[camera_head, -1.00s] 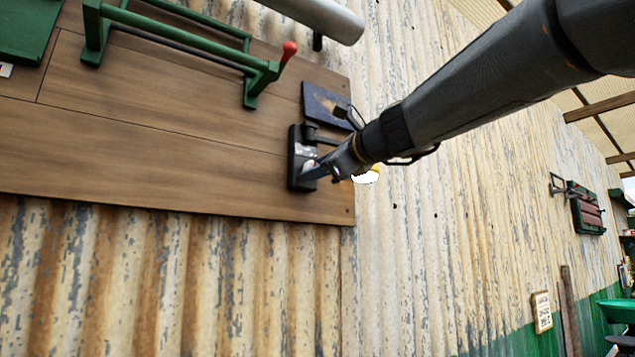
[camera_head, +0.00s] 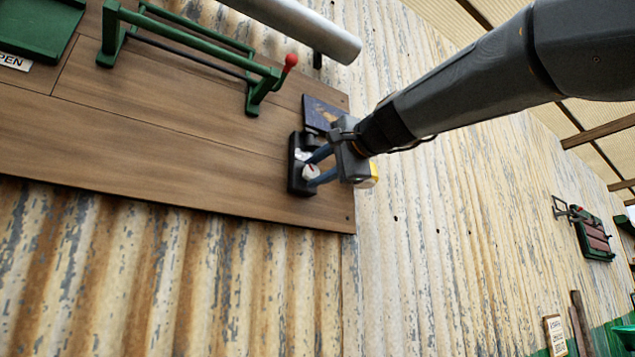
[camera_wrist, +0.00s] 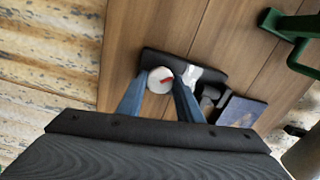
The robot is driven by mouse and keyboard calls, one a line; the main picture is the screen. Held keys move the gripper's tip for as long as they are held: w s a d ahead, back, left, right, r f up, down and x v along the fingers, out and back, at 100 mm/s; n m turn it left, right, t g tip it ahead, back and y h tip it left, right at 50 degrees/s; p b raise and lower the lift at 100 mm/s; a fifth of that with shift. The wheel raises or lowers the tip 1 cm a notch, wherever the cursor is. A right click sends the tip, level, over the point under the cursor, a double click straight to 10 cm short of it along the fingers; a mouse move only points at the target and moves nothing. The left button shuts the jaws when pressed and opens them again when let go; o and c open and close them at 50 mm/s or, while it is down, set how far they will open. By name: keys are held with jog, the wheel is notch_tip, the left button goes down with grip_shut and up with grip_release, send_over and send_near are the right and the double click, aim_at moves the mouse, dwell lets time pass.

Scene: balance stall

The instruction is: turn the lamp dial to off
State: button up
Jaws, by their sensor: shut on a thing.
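The lamp dial (camera_wrist: 158,80) is a round white knob with a red mark, on a black plate (camera_wrist: 156,58) fixed to the wooden board. It also shows in the head view (camera_head: 310,171), partly hidden by the fingers. My gripper (camera_wrist: 160,84) is shut on the dial, with one blue finger on each side of it; in the head view my gripper (camera_head: 312,163) reaches in from the right. The red mark slants across the knob's face in the wrist view. A small white item (camera_wrist: 193,75) sits on the plate beside the dial.
A dark blue panel (camera_head: 323,112) is just above the plate. A green rail with a red-knobbed lever (camera_head: 290,61) and a grey tube (camera_head: 305,28) are higher up. The wooden board (camera_head: 160,160) is bare left of the plate; corrugated wall lies below.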

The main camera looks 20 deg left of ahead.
jog(key=shift+n+b, duration=1.3)
jog(key=shift+n, duration=0.8)
jog(key=o, duration=1)
jog(key=b+v, duration=0.2)
jog(key=v, duration=0.5)
jog(key=shift+s+d, duration=0.2)
jog(key=shift+d, duration=0.15)
